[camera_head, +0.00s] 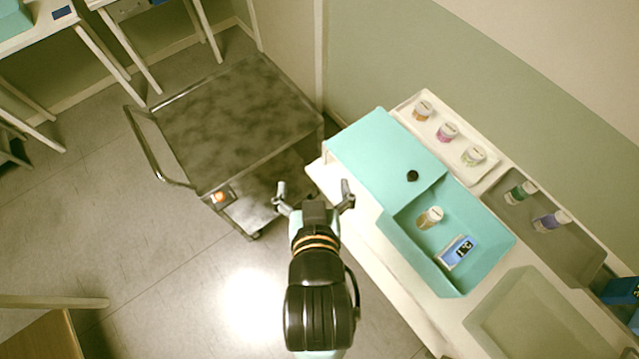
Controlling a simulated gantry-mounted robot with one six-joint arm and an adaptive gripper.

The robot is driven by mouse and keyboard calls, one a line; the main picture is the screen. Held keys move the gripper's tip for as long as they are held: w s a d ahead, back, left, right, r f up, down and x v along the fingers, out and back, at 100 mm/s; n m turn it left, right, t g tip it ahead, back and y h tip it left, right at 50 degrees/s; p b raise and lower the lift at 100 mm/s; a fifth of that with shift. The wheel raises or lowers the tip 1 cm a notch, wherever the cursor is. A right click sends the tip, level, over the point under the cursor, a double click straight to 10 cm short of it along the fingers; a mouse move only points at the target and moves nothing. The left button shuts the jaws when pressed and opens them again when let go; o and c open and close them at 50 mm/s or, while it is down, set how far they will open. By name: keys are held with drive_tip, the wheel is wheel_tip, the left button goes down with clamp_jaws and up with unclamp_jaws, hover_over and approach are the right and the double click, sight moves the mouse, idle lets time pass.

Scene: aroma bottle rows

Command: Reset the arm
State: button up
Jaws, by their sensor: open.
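My gripper (314,196) is open and empty, its two fingers spread, beside the left edge of the white table (394,272) and in front of the cart. My arm reaches up from the bottom of the picture. On the table, a teal tray (381,150) has a raised flat part with a small black round thing (412,176) on it. In its recess are a bottle with an orange-brown band and pale top (430,217) and a blue and white card or box (457,252).
A white tray (403,101) holds three small bottles (447,132) in a row. A grey-brown tray (575,254) holds a green bottle (520,193) and a purple bottle (552,221). An empty pale tray (530,318) lies at front right. A dark cart (235,115) stands left of the table.

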wheel_tip(320, 180, up, 20)
drive_tip(key=p, duration=2)
drive_tip(key=shift+r, duration=0.2)
